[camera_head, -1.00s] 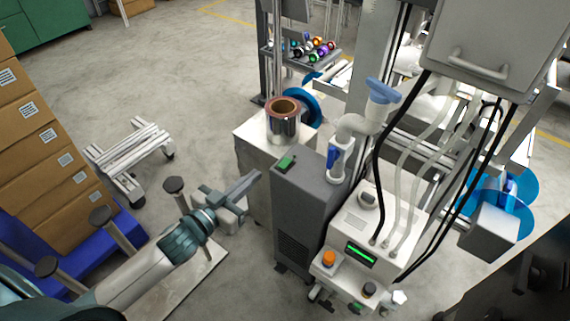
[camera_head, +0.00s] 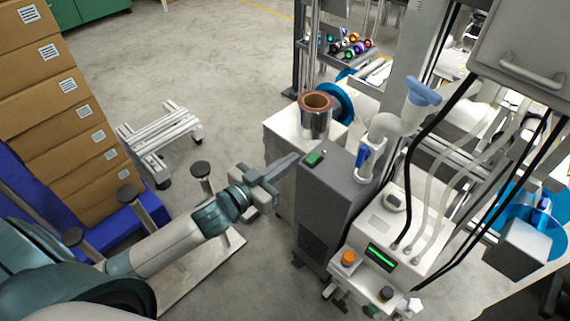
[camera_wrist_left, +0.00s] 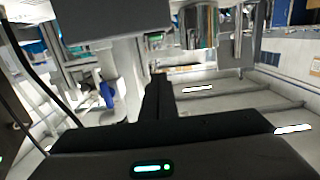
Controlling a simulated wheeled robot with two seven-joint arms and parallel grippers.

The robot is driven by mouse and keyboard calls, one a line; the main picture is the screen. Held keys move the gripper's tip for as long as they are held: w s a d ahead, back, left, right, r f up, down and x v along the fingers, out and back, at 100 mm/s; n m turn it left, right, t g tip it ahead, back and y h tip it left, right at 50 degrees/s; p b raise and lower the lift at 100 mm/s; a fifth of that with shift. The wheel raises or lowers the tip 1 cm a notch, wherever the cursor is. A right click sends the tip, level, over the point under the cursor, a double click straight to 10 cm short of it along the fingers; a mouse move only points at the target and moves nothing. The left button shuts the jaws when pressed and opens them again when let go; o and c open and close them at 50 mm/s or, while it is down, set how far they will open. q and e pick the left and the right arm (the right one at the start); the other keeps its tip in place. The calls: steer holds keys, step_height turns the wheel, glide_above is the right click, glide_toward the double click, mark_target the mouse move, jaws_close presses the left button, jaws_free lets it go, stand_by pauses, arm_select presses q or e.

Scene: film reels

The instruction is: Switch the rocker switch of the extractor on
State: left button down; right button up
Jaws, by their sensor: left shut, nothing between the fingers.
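The extractor (camera_head: 329,187) is a dark grey upright cabinet in the middle of the head view. Its rocker switch (camera_head: 315,158) shows as a small green piece in a dark frame on the cabinet's top, near the left edge. I cannot tell which way the rocker is tipped. My left gripper (camera_head: 294,159) is shut and empty, its fingertips just left of the switch, with a small gap in the picture. In the left wrist view the shut fingers (camera_wrist_left: 158,92) point away from the camera. My right gripper is not in view.
A metal roll (camera_head: 315,122) stands on a white cabinet behind the gripper. A white control unit (camera_head: 385,235) with hoses is to the right. Cartons (camera_head: 70,110) stand at left.

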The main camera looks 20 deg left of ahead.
arm_select(q)
glide_above(308, 164)
steer(key=shift+s+f, duration=0.2)
steer(key=shift+f, duration=0.1)
step_height(308, 164, down, 3)
steer(key=shift+r, duration=0.2)
steer(key=shift+w+f+b, duration=0.1)
steer(key=shift+f+b, duration=0.2)
steer(key=shift+f, duration=0.35)
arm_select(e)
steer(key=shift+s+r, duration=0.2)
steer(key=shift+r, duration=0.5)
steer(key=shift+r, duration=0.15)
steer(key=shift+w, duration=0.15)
